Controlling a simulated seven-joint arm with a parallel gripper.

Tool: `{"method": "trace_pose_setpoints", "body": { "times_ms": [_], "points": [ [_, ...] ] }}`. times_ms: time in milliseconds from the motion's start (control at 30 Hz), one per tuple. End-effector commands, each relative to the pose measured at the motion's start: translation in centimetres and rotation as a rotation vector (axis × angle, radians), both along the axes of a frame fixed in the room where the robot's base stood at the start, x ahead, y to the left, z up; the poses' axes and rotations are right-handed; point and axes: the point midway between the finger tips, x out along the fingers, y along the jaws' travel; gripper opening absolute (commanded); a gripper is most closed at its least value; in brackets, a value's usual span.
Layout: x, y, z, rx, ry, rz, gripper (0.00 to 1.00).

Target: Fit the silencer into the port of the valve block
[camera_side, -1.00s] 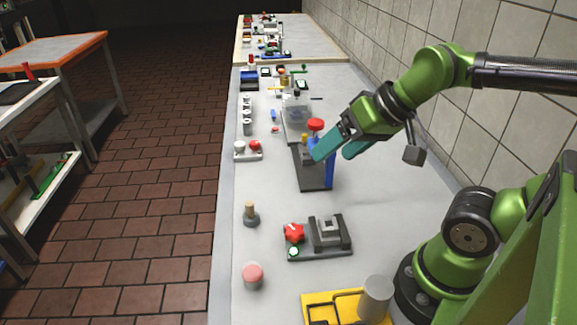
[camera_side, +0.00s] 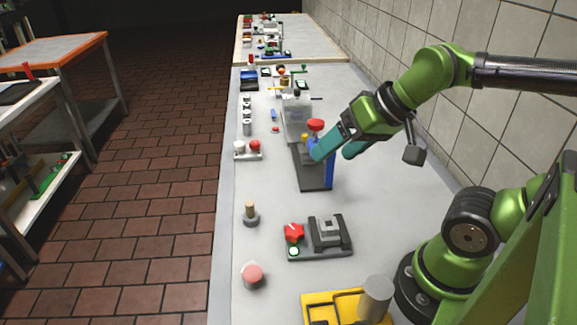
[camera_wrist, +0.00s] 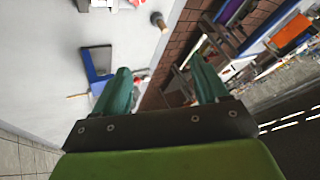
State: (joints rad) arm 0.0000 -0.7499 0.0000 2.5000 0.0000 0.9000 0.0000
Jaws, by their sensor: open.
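A tan peg with a dark grey base (camera_side: 250,213), which looks like the silencer, stands upright on the bench; it also shows in the wrist view (camera_wrist: 158,20). I cannot make out a port. My gripper (camera_side: 338,150) is open with nothing between its teal fingers, by the blue block in the side view. In the wrist view the fingers (camera_wrist: 160,66) are wide apart.
Nearer the camera are a dark fixture (camera_side: 328,234) with a red star knob, a pink-topped button (camera_side: 252,275) and a yellow tray (camera_side: 318,308). A clear box (camera_side: 296,112) stands behind the blue block. A tiled wall runs along the right.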

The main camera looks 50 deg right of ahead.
Motion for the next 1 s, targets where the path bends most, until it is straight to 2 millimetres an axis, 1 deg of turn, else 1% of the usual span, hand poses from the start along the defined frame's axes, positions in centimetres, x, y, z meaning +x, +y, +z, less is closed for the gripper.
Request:
{"method": "trace_pose_setpoints", "body": {
  "times_ms": [267,300,433,700,767,867,967,1000],
  "points": [
    [0.0,0.0,0.0,0.0,0.0,0.0,0.73],
    [0.0,0.0,0.0,0.0,0.0,0.0,0.72],
    [0.0,0.0,0.0,0.0,0.0,0.0,0.52],
    [0.0,-0.1,0.0,0.0,0.001,-0.003,0.52],
    [0.1,-0.3,-0.5,-0.001,0.02,-0.011,0.52],
    [1.0,-0.5,-1.5,-0.011,0.076,-0.024,0.52],
    [3.0,-0.6,-2.6,-0.048,0.144,0.008,0.52],
    [4.1,-0.6,-3.1,-0.073,0.167,0.046,0.52]
  ]
}}
